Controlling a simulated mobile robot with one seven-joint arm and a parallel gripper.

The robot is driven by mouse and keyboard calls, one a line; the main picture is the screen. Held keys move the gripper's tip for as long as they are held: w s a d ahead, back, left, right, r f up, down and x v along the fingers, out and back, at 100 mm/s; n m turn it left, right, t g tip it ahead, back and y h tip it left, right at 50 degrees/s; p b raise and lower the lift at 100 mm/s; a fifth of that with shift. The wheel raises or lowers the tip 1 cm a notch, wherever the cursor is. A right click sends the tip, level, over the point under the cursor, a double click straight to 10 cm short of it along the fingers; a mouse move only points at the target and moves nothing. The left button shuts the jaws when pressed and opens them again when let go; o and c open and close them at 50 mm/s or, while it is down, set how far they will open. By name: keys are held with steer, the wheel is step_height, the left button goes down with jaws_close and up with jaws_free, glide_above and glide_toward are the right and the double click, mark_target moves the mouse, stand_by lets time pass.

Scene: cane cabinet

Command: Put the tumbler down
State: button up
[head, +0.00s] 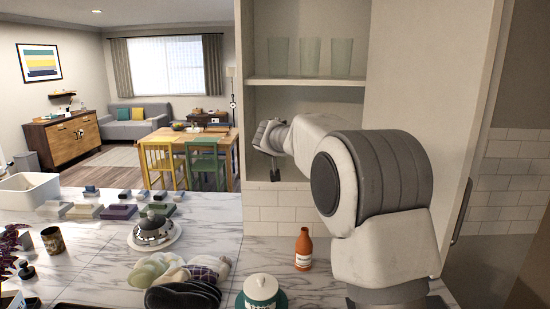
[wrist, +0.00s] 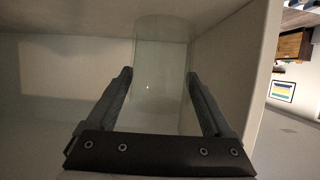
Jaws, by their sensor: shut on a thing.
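My gripper (wrist: 162,78) has its two dark fingers on either side of a clear, pale green tumbler (wrist: 163,95), shut on it. The wrist picture is upside down against the room, so the tumbler's lower end is at the top. That end overlaps a pale surface (wrist: 75,18) in the cabinet; I cannot tell whether it touches. In the head view my gripper (head: 275,174) is in the cabinet opening, below the shelf (head: 306,82). The tumbler cannot be made out there.
Three similar glasses (head: 310,57) stand on the shelf above my gripper. A cabinet side wall (wrist: 235,85) is close to one finger. Below, the marble counter (head: 215,231) holds an orange bottle (head: 303,249), a lidded jar (head: 261,293) and a domed dish (head: 153,233).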

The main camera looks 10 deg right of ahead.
steer(key=shift+f, duration=1.25)
steer(key=shift+f+b, duration=0.15)
steer(key=shift+b, duration=0.25)
steer(key=o, duration=1.4)
